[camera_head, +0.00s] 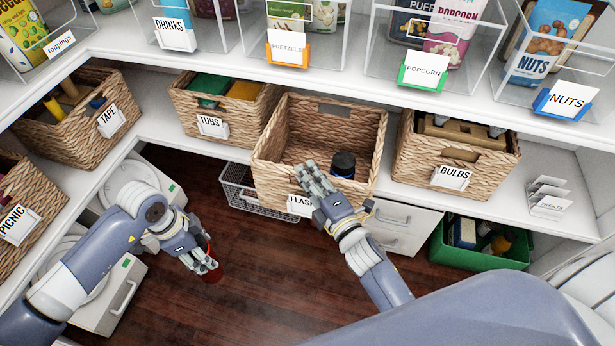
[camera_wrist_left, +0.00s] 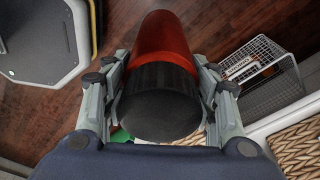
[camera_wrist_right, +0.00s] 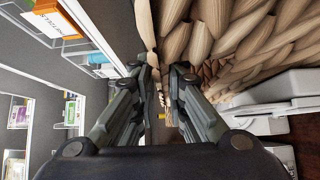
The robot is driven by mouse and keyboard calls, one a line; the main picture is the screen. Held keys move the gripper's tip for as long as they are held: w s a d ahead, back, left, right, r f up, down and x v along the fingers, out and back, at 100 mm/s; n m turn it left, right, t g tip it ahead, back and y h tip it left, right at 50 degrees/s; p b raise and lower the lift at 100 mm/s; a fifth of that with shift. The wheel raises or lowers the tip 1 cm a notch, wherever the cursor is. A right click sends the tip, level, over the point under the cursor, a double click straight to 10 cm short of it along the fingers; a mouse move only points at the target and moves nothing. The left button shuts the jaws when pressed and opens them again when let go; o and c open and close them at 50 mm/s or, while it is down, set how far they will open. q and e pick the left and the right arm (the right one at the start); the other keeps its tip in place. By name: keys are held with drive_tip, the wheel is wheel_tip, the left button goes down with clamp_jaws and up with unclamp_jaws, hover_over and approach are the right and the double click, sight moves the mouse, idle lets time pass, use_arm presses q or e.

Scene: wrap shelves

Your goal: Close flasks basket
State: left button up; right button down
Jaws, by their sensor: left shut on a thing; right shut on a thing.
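The woven flasks basket (camera_head: 272,186) juts out from the lower shelf, with its label (camera_head: 300,205) partly covered by my right gripper. A black-capped flask (camera_head: 343,163) stands inside at the right; most of the basket floor is bare. My right gripper (camera_head: 314,176) is shut on the basket's front rim, and the right wrist view shows its fingers (camera_wrist_right: 163,82) beside the coarse weave (camera_wrist_right: 215,40). My left gripper (camera_head: 207,262) is shut on a red flask (camera_head: 213,273) over the floor, left of the basket. The left wrist view shows this flask's black cap (camera_wrist_left: 160,103) between the fingers.
The tubs basket (camera_head: 190,123) stands left of the flasks basket and the bulbs basket (camera_head: 460,185) right. Below are a wire basket (camera_head: 240,190), white drawers (camera_head: 405,225) and a green crate (camera_head: 475,255). Clear bins line the upper shelf. Dark floor (camera_head: 170,310) is open.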

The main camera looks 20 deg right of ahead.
drive_tip(key=w+d+b, duration=0.1)
drive_tip(key=w+d, duration=0.4)
drive_tip(key=w, duration=0.3)
drive_tip(key=w+d+b, duration=0.2)
drive_tip(key=w+d, duration=0.4)
drive_tip(key=w, duration=0.2)
drive_tip(key=shift+w+d, duration=0.3)
drive_tip(key=shift+w, duration=0.1)
drive_tip(key=shift+d+r, duration=0.1)
drive_tip(key=shift+r, duration=0.05)
drive_tip(key=c, duration=1.7)
unclamp_jaws()
drive_tip(key=shift+w, duration=0.1)
drive_tip(key=shift+o, duration=0.5)
drive_tip(key=shift+w+f, duration=0.1)
drive_tip(key=shift+f, duration=0.1)
drive_tip(key=s+d, duration=0.2)
drive_tip(key=s, duration=1)
